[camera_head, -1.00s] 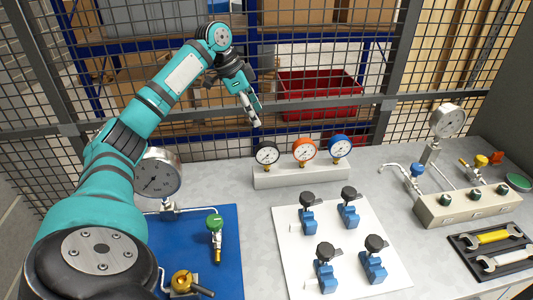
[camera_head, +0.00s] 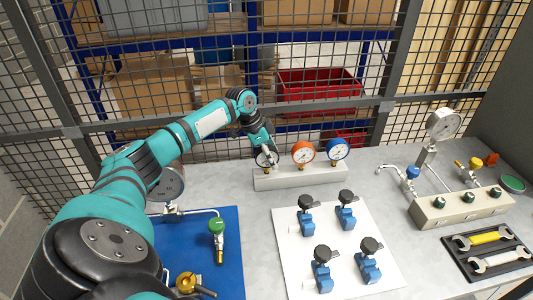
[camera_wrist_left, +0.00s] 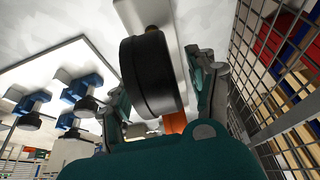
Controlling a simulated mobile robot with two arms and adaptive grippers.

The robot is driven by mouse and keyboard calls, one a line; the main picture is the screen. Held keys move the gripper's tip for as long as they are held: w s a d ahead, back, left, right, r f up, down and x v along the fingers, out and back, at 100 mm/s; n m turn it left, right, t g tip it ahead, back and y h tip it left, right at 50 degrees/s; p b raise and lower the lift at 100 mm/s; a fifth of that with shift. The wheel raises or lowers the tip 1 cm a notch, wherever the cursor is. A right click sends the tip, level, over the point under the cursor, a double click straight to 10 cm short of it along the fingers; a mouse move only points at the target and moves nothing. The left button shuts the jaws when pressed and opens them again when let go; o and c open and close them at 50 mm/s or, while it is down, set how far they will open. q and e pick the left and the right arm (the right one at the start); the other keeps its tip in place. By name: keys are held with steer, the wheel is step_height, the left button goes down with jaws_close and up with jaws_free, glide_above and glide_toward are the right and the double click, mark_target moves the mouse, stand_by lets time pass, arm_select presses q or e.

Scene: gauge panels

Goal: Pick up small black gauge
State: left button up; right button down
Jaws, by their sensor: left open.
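The small black gauge (camera_head: 259,161) stands upright at the left end of a light grey block (camera_head: 290,180), with a brass stem below. My left gripper (camera_head: 267,156) is at this gauge and hides much of its face. In the left wrist view the black gauge (camera_wrist_left: 153,75) sits between the fingers of the left gripper, one on each side. The fingers are open; I cannot tell whether either touches the gauge. My right gripper is not in view.
An orange gauge (camera_head: 303,152) and a blue gauge (camera_head: 337,149) stand on the same block, close to the right. A wire mesh fence (camera_head: 215,140) rises behind. A white board (camera_head: 333,235) with several blue valves lies in front.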

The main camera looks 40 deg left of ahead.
arm_select(q)
steer(key=shift+w+d+f, duration=0.1)
steer(key=shift+f, duration=0.2)
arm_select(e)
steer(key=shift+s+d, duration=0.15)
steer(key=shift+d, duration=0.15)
arm_select(q)
jaws_close()
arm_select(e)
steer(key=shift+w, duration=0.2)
arm_select(q)
steer(key=shift+r, duration=0.1)
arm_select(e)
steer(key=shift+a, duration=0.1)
